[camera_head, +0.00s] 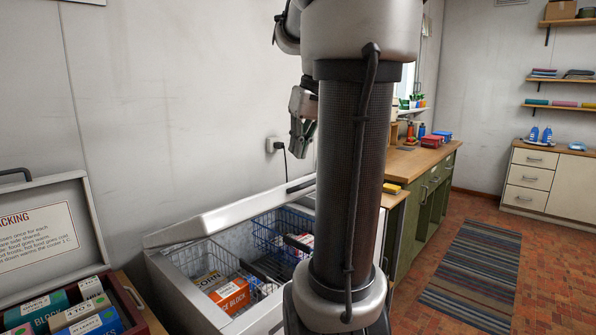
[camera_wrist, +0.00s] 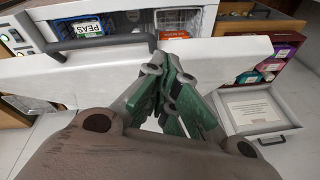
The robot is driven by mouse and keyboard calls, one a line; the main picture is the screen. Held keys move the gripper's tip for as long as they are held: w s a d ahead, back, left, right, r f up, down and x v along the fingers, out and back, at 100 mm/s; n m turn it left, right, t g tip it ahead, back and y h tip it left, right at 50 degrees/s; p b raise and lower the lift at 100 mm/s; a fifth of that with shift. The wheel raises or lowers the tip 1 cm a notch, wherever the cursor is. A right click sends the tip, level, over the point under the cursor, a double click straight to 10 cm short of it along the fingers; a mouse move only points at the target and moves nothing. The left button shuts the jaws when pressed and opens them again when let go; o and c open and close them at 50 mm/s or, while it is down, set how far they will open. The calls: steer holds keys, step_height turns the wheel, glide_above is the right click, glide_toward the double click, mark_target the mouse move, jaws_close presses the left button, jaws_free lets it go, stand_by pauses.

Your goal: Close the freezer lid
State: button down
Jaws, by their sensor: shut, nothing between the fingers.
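The freezer (camera_head: 190,290) is a white chest by the wall, and its lid (camera_head: 230,212) stands raised, leaving the inside exposed. A dark handle (camera_head: 300,185) sits at the lid's upper right edge. In the wrist view the lid (camera_wrist: 240,50) is a white panel crossing the picture, with its black handle (camera_wrist: 97,47) at the left. My gripper (camera_head: 300,148) is above the lid, near the wall. Its green fingers (camera_wrist: 168,75) are together and empty, overlapping the lid in the wrist view; I cannot tell whether they touch it. My arm hides the freezer's right part.
Wire baskets (camera_head: 275,232) and an orange box (camera_head: 230,294) are inside the freezer. An open case (camera_head: 84,195) with several boxes stands at the left. A green-fronted workbench (camera_head: 428,205) is at the right. A striped rug (camera_head: 470,270) lies on open floor.

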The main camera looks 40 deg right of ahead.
steer(key=w+d+r+n+y, duration=0.1)
steer(key=w+d+r+n, duration=0.15)
steer(key=d+r, duration=0.2)
steer(key=x, duration=0.8)
steer(key=shift+w+a+f, duration=0.2)
steer(key=shift+w+a, duration=0.15)
steer(key=shift+a, duration=0.1)
steer(key=f, duration=0.2)
steer(key=s+f, duration=0.1)
steer(key=shift+s+a+f+t, duration=0.1)
steer(key=shift+a+f+t, duration=0.05)
steer(key=shift+a+t, duration=0.2)
steer(key=shift+s+a+f, duration=0.1)
steer(key=shift+s+f, duration=0.1)
steer(key=shift+f, duration=0.25)
